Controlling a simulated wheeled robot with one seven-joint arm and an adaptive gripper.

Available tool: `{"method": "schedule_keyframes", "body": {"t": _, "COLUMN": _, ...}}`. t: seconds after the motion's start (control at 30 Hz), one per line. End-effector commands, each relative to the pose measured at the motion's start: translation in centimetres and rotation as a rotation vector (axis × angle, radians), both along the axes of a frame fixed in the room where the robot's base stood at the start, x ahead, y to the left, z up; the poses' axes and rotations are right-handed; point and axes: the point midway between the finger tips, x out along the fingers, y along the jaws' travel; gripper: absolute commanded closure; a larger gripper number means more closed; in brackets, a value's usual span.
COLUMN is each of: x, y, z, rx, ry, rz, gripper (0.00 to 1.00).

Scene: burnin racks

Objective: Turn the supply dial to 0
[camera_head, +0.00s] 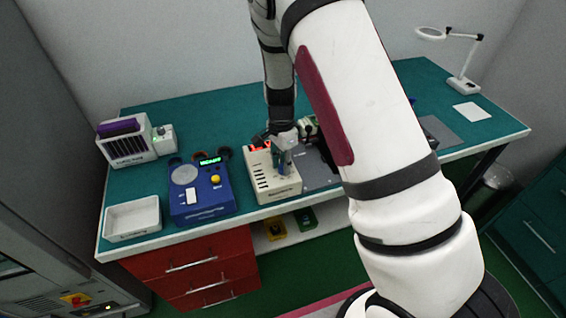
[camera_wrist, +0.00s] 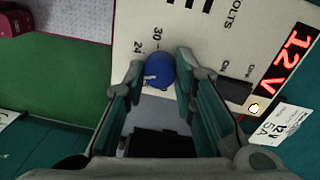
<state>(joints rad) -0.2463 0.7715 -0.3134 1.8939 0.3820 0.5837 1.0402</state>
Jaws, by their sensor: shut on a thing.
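The power supply is a beige box (camera_head: 272,182) on the green bench, with a red lit display on top. My gripper (camera_wrist: 158,76) is shut on the dial, one finger on each side. In the head view my gripper (camera_head: 283,150) is over the supply and hides the dial. Other scale marks are hidden.
A blue instrument (camera_head: 200,205) with a yellow knob stands close left of the supply. A white tray (camera_head: 132,220) and a vented box (camera_head: 127,145) are farther left. A small label (camera_wrist: 282,128) lies beside the supply. A magnifier lamp (camera_head: 462,85) stands at the far right.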

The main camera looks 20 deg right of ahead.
Motion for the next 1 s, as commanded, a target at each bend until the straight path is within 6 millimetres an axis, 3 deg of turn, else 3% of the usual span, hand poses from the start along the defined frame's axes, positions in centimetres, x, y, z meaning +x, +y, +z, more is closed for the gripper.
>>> {"method": "schedule_keyframes", "body": {"t": 0.37, "x": 0.05, "y": 0.02, "z": -0.02, "rx": 0.001, "ry": -0.001, "rz": 0.216, "gripper": 1.0}}
{"method": "schedule_keyframes", "body": {"t": 1.0, "x": -0.01, "y": 0.1, "z": -0.01, "rx": 0.001, "ry": -0.002, "rz": 0.823, "gripper": 1.0}}
